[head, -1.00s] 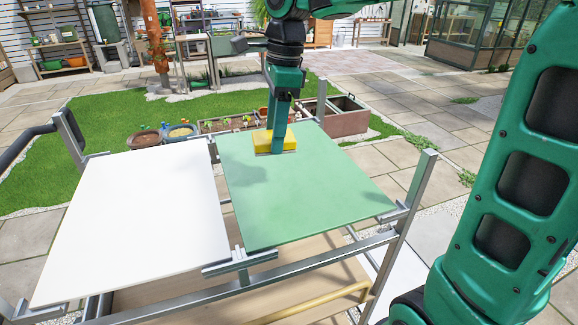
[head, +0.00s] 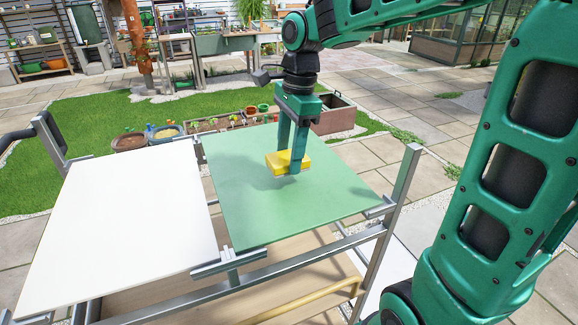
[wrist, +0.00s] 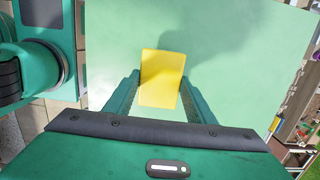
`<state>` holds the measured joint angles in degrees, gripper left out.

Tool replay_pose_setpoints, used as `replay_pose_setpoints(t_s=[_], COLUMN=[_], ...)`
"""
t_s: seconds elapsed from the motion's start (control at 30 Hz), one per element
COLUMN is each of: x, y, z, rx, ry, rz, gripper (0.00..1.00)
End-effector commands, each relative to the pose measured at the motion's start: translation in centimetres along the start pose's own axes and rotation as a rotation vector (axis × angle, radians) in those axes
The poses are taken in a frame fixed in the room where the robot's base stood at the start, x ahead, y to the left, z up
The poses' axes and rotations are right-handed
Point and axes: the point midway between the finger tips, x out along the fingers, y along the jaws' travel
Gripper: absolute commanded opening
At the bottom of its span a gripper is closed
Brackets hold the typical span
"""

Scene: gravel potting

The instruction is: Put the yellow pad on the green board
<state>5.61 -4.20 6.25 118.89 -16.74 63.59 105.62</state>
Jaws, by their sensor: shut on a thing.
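The yellow pad (head: 275,163) is a small flat block held between the two fingers of my gripper (head: 290,163). My gripper is shut on it and points down over the far half of the green board (head: 315,203). The pad also shows in the wrist view (wrist: 161,75), with a finger on each side of its near end and the green board (wrist: 225,60) behind it. A shadow falls on the board near the pad. The pad seems a little above the surface, but I cannot tell the gap exactly.
A white board (head: 120,225) lies to the left of the green board, with a narrow gap between them. Metal posts (head: 402,185) rise at the frame's corners. The rest of the green board is bare. Planters (head: 215,124) stand on the ground behind.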

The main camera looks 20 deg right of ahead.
Motion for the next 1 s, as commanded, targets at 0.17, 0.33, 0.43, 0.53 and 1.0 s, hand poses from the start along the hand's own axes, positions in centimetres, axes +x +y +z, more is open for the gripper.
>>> replay_pose_setpoints(t_s=[0.17, 0.33, 0.43, 0.53, 1.0], x=[1.3, 3.5, 4.1, 4.2, 4.3], y=[0.0, 0.0, -0.1, -0.1, -0.1], z=[-0.4, -0.7, -0.8, -0.8, -0.8], rx=[0.0, 0.0, 0.0, 0.0, 0.0], ry=[-0.001, -0.001, 0.0, 0.0, 0.0], rz=[0.003, 0.002, 0.0, -0.001, 0.0], gripper=[0.29, 0.29, 0.29, 0.29, 0.68])
